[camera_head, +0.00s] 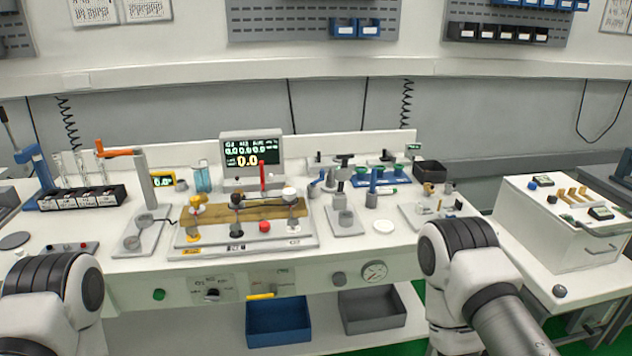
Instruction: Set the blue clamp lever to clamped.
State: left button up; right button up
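Several blue parts stand on the white bench, and I cannot tell for sure which is the clamp lever. Another small blue lever-like part (315,187) sits left of that fixture, tilted. A blue stand (38,164) with a dark handle on top is at the far left. They are too small to read as clamped or not. Links of my two arms show at the lower left and lower right, but neither gripper is in view.
A wooden-topped panel (245,214) with yellow, black and white knobs fills the bench middle, before a display (251,148). An orange-handled stand (146,178) is left of it. Blue (279,325) and grey (372,312) bins sit below. A white cart (566,238) is right.

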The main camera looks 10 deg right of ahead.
aim_at(312, 187)
jog(key=i+l, duration=0.15)
jog(key=i, duration=0.3)
jog(key=i+l, duration=0.15)
jog(key=i, duration=0.25)
jog(key=z, duration=0.05)
